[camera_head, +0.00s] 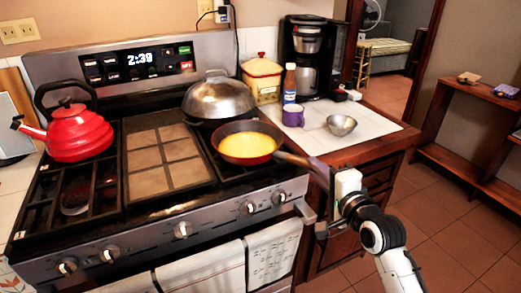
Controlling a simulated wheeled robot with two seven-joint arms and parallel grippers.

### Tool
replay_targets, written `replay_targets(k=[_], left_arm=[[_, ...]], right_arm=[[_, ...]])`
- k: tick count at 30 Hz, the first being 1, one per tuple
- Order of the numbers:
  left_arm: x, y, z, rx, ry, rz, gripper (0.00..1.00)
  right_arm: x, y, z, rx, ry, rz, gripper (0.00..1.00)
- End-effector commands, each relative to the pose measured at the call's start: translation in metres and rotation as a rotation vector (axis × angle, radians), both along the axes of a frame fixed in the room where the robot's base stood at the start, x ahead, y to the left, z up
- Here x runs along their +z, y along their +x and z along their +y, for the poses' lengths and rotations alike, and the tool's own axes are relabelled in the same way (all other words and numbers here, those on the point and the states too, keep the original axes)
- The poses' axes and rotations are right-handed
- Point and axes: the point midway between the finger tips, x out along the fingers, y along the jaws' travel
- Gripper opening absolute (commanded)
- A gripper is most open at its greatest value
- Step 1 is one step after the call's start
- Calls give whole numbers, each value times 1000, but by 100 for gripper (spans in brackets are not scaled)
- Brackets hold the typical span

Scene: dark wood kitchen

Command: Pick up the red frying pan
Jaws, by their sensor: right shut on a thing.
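The red frying pan (235,160) sits at the right front of the stove, with a dark inside wall and yellow contents (247,145). Its handle (293,158) points right and down, past the stove's edge toward the counter. My right gripper (333,183) is at the handle's outer end, shut on it. The fingers partly hide the handle's end. I cannot tell whether the pan touches the burner grate. My left gripper is not in view.
A lidded silver pan (219,99) stands just behind the frying pan. A red kettle (79,136) is on the left. The right counter holds a purple mug (293,116), a metal bowl (341,125), a bottle (290,84) and a coffee maker (309,55). Towels hang on the stove front.

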Motion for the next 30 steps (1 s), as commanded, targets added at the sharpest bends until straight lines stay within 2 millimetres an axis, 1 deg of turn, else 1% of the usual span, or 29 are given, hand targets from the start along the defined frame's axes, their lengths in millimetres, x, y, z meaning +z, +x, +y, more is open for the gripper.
replay_targets(k=[1,2,11,16,23,30], left_arm=[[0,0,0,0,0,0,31],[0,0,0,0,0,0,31],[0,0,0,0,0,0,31],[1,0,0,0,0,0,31],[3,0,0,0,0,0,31],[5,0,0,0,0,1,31]], right_arm=[[-1,0,0,0,0,2,0],[4,0,0,-1,5,-9,0],[5,0,0,0,4,-9,0],[12,1,0,0,5,-11,0],[31,1,0,-1,6,-13,0],[56,1,0,-1,6,-14,0]])
